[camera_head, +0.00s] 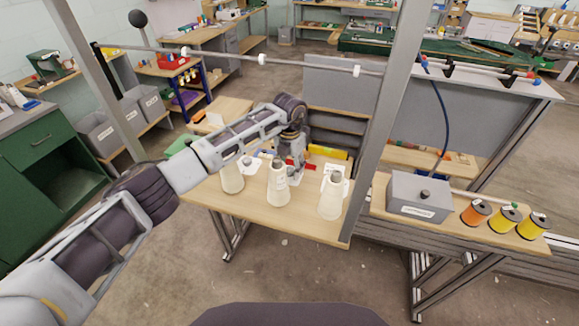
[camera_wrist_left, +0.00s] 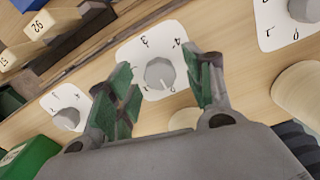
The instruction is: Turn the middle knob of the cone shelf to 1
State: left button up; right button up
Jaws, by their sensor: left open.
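The cone shelf (camera_head: 310,224) is a wooden board with three cream yarn cones on it. Behind the cones are white dial plates with grey knobs. The middle knob (camera_wrist_left: 159,73) is round and grey on a numbered white plate (camera_wrist_left: 140,54); its pale pointer line slants to the lower right, near the 0. My left gripper (camera_head: 295,167) is over the middle dial, behind the middle cone (camera_head: 278,188), and hides that knob in the head view. In the left wrist view its open green-padded fingers (camera_wrist_left: 160,88) stand either side of the knob; I cannot tell whether they touch it.
Other knobs show at lower left (camera_wrist_left: 66,119) and upper right (camera_wrist_left: 302,9) in the wrist view. The left cone (camera_head: 232,178) and right cone (camera_head: 331,196) stand close by. A grey upright post (camera_head: 376,130) rises right of the shelf. A grey box (camera_head: 420,196) and several spools are beyond.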

pick_arm(q)
jog(key=shift+c, duration=0.4)
jog(key=c, duration=1)
jog(key=shift+o, duration=0.2)
pick_arm(e)
jog(key=shift+f, duration=0.2)
